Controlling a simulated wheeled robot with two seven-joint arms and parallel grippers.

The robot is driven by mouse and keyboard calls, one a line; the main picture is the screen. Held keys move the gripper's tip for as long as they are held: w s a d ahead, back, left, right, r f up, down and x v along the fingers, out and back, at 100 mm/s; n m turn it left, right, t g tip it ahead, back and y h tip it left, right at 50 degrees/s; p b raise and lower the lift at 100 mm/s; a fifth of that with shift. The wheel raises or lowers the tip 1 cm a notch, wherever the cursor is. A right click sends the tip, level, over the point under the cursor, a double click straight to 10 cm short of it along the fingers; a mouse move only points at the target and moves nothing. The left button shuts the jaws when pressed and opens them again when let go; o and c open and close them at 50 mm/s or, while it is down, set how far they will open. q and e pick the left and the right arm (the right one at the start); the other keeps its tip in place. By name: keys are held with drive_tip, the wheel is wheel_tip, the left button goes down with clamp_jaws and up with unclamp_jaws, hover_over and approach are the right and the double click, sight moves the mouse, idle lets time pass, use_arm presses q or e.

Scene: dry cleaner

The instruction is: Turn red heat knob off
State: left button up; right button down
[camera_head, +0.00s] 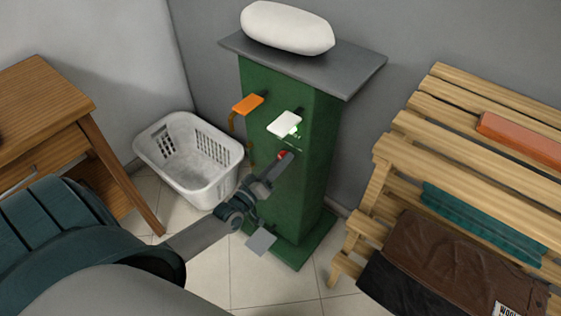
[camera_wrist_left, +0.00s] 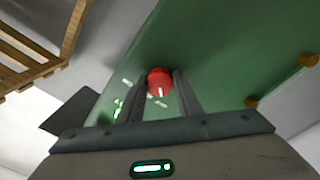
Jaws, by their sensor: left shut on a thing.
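The red heat knob (camera_head: 283,154) is on the front of a green pressing stand (camera_head: 318,150). In the left wrist view the red knob (camera_wrist_left: 159,80) sits between the two fingers of my left gripper (camera_wrist_left: 160,92), with a short white mark on its face. In the head view my left gripper (camera_head: 279,162) reaches up to the knob from the lower left and partly hides it. It is shut on the knob. Small pale-green markings show beside the knob in the wrist view. My right gripper is not in view.
An orange lever (camera_head: 248,104) and a white lever (camera_head: 284,123) stick out above the knob. A grey pedal (camera_head: 261,241) is near the floor. A white basket (camera_head: 190,160) stands left, a wooden table (camera_head: 60,120) further left, a slatted bench (camera_head: 480,165) with folded cloths right.

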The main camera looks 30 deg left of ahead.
use_arm(q)
drive_tip(key=shift+d+f, duration=0.1)
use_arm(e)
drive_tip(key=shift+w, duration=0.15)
use_arm(q)
drive_tip(key=o, duration=1)
drive_tip(key=shift+o, duration=0.2)
drive_tip(key=s+a+f+b, duration=0.1)
drive_tip(key=s, duration=1.6)
drive_tip(key=shift+s+a, duration=0.15)
drive_tip(key=shift+a, duration=0.05)
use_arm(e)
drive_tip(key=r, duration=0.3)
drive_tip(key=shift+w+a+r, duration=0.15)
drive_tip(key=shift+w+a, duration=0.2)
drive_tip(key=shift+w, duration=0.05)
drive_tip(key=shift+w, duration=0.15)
